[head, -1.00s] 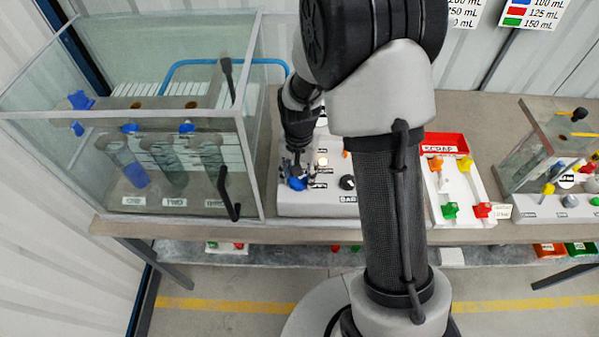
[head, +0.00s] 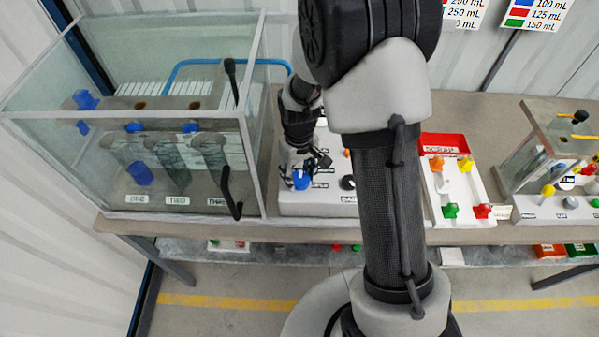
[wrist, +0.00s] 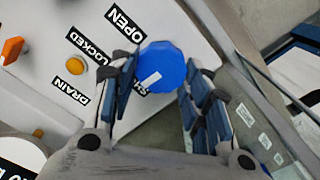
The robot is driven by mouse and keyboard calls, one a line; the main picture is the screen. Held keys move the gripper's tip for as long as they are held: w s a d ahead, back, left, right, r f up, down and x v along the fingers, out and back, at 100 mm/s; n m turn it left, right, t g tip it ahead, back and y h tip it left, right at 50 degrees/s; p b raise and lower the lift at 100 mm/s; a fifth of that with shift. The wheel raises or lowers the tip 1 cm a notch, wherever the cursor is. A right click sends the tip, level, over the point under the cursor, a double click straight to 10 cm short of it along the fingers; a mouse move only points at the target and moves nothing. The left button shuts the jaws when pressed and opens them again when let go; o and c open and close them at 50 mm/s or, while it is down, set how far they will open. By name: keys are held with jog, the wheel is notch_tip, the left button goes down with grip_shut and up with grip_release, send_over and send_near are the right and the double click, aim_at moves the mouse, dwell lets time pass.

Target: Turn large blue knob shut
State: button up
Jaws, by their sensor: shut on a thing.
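The large blue knob (wrist: 162,66) sits on a white panel (wrist: 60,30) marked OPEN, LOCKED and DRAIN, with another label partly hidden behind the knob. In the wrist view my gripper (wrist: 158,82) has one finger on each side of the knob, and it is shut on it. A pale mark shows on the knob's face. In the head view the knob (head: 301,180) is at the panel's left front, with my gripper (head: 306,172) over it from behind. My fingers partly cover it there.
A glass tank (head: 75,150) with three tubes and blue parts stands close at the left. An orange knob (wrist: 12,50) and a yellow button (wrist: 75,66) are on the panel. A red-ended tray (head: 437,215) with coloured valves is to the right.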

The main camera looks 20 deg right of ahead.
aim_at(299, 177)
jog(key=shift+n, duration=0.7)
jog(key=o, duration=1.1)
jog(key=shift+c, duration=0.2)
notch_tip(299, 177, up, 12)
